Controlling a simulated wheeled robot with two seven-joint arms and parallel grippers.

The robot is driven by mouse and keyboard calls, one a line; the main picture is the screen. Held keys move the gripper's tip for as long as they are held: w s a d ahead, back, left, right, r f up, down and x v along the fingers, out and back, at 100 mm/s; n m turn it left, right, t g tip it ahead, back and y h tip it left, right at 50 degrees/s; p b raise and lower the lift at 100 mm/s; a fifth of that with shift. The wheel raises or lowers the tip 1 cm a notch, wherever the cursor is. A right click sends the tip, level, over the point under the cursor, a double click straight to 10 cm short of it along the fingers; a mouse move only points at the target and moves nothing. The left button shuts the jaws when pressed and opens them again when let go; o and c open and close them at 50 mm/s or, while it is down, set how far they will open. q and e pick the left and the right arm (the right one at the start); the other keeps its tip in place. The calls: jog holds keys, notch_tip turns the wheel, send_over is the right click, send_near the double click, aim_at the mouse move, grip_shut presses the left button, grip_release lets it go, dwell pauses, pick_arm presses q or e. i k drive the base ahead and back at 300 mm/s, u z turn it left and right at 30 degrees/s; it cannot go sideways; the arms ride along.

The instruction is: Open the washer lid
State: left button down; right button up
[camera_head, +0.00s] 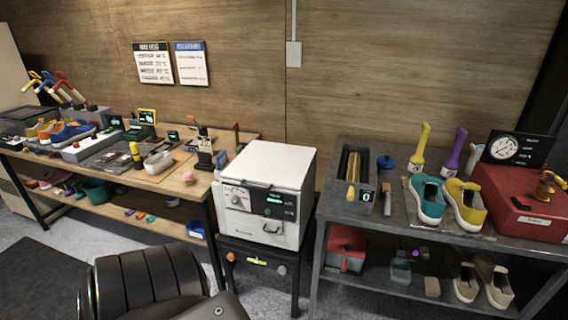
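The washer (237,222) is a white box-shaped machine in the middle of the head view. It has a dial, a small green display and a handle on its front. Its white lid (269,165) lies flat on top and looks shut. The washer stands on a low black stand (262,262) between two tables. Neither of my grippers is in view, so whether they are open or shut does not show.
The left wooden table (185,185) holds shoes, tools and small devices. The dark right table (400,215) holds two sneakers, a yellow bottle (419,148), a purple bottle (454,150) and a red box (520,205).

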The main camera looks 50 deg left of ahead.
aim_at(271, 164)
jog(key=u, duration=0.45)
jog(key=i, duration=0.85)
jog(key=u, duration=0.75)
